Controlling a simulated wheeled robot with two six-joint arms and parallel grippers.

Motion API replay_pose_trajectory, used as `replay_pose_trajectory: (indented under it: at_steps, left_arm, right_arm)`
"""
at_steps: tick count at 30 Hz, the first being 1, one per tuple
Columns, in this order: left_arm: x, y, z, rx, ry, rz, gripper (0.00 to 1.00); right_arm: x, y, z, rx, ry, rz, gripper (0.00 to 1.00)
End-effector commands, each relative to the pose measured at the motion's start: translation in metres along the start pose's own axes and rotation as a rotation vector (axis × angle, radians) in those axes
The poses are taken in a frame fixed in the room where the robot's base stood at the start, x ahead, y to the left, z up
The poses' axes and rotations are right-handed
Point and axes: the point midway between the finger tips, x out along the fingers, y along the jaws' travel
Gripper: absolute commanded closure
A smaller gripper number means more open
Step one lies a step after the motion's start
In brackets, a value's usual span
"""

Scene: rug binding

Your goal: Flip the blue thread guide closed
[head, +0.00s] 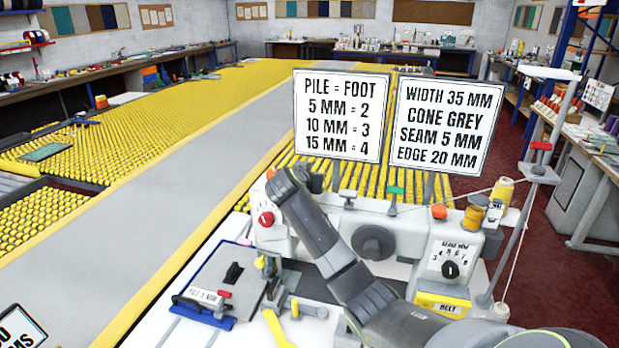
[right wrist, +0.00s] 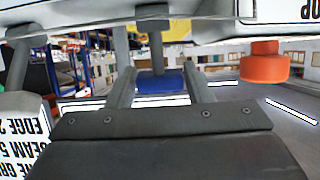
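The blue thread guide (right wrist: 161,82) shows in the right wrist view as a blue block on a grey stem. It lies between the two fingers of my right gripper (right wrist: 160,85). The fingers are apart, one at each side of it. I cannot tell whether either finger touches it. In the head view my right arm reaches over the sewing machine (head: 410,238), with its dark wrist above the machine's left part. I do not see the blue guide there; the arm probably hides it. My left gripper is not in view.
A green-topped guide (head: 395,191) and an orange knob (head: 439,211) stand on the machine top; an orange knob (right wrist: 264,66) also shows in the right wrist view. Two signs (head: 342,115) (head: 443,122) stand behind. A blue-edged board (head: 225,285) lies left.

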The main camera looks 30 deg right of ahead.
Motion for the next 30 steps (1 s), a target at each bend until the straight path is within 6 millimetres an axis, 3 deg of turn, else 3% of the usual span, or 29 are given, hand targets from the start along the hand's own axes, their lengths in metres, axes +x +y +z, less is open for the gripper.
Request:
replay_pose_trajectory:
  at_steps: [1,6,18,30]
  left_arm:
    - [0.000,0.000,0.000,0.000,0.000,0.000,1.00]
    - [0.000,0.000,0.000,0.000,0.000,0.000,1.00]
    - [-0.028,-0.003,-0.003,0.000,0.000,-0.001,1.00]
    - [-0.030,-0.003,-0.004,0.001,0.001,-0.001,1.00]
  right_arm:
    - [0.000,0.000,0.000,0.000,0.000,0.000,0.60]
    - [0.000,0.000,0.000,0.000,0.000,0.000,0.83]
    - [0.007,0.000,-0.005,-0.001,-0.149,0.001,0.83]
    - [0.011,0.000,0.000,0.000,-0.186,-0.001,0.83]
